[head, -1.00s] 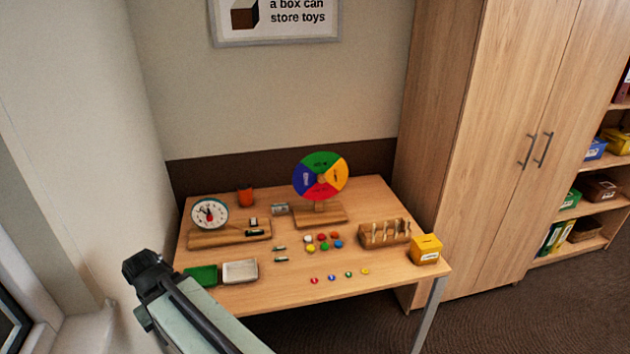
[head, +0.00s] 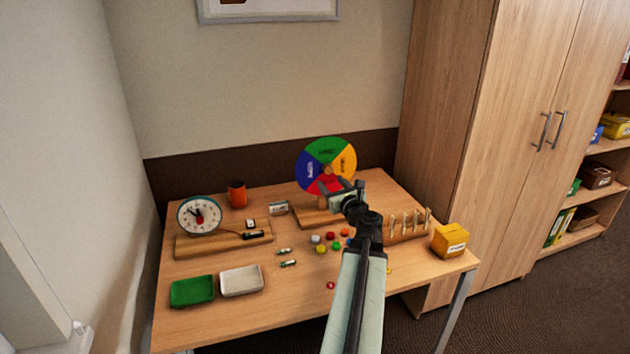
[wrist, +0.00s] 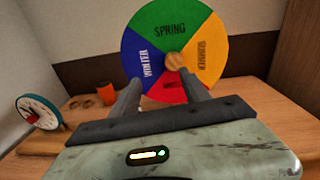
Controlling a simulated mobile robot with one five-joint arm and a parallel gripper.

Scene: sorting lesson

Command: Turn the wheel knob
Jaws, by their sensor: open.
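The season wheel (head: 318,152) stands upright on a wooden base at the back of the table, with green, yellow, red and blue sectors. In the wrist view the wheel (wrist: 168,32) reads SPRING at the top, and its round wooden knob (wrist: 175,61) is at the centre. My gripper (head: 345,187) is in front of the wheel's lower part. In the wrist view my open gripper (wrist: 162,90) points at the wheel, its fingers apart below the knob and nothing between them. The lower red sector is partly hidden by the fingers.
A clock (head: 199,215) on a wooden board, an orange cup (head: 237,195), a green tray (head: 192,291), a white tray (head: 241,281), coloured counters (head: 321,249), a peg rack (head: 408,232) and a yellow box (head: 450,240) stand on the table.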

